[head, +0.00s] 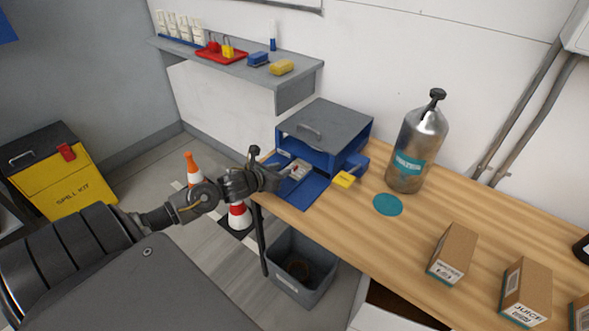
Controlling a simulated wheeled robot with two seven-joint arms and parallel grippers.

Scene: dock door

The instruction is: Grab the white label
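My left gripper (286,173) reaches in from the left to the front of a blue box with a grey lid (330,126) on the wooden table. A small whitish piece with a reddish mark (298,168) shows right at its fingertips, over the blue tray (309,192). It may be the white label, but it is too small to be sure. I cannot tell whether the fingers are closed on it. My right gripper is out of view.
A yellow-ended blue item (347,180) lies right of the tray. A metal bottle (417,145), teal disc (388,205) and cardboard boxes (452,253) stand farther right. A grey bin (300,270) and cone (238,214) are below the table edge.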

